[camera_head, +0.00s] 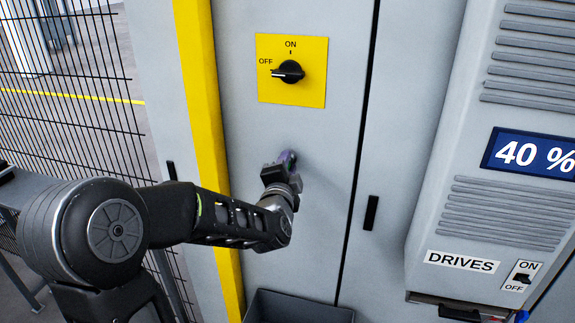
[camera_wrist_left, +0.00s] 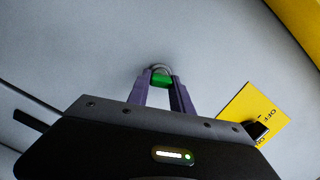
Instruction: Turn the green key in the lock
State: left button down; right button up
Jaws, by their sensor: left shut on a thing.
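The green key (camera_wrist_left: 162,80) sits in the round metal lock (camera_wrist_left: 160,68) on the grey cabinet door, in the left wrist view. My left gripper (camera_wrist_left: 159,84) is shut on the green key, with a purple finger on each side of it. In the head view my left gripper (camera_head: 288,160) reaches the door below the yellow switch plate, and its body mostly hides the key and lock. The key's exact turn angle cannot be told. My right gripper is not in view.
A yellow plate (camera_head: 312,90) carries a black rotary switch (camera_head: 289,71) with its white mark towards OFF. A dark bin (camera_head: 300,308) is below the gripper. A grey DRIVES unit (camera_head: 480,215) showing 40 % stands right. A mesh fence (camera_head: 75,95) is left.

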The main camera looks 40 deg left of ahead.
pick_arm(q)
jog(key=shift+f+m+y, duration=0.1)
jog(key=shift+m+y, duration=0.2)
jog(key=shift+m, duration=1.3)
jog(key=shift+m, duration=0.3)
jog(key=c, duration=1.1)
grip_release()
jog(key=shift+o, duration=0.2)
jog(key=b+v, duration=0.2)
jog(key=v, duration=0.6)
jog(key=shift+f, duration=0.1)
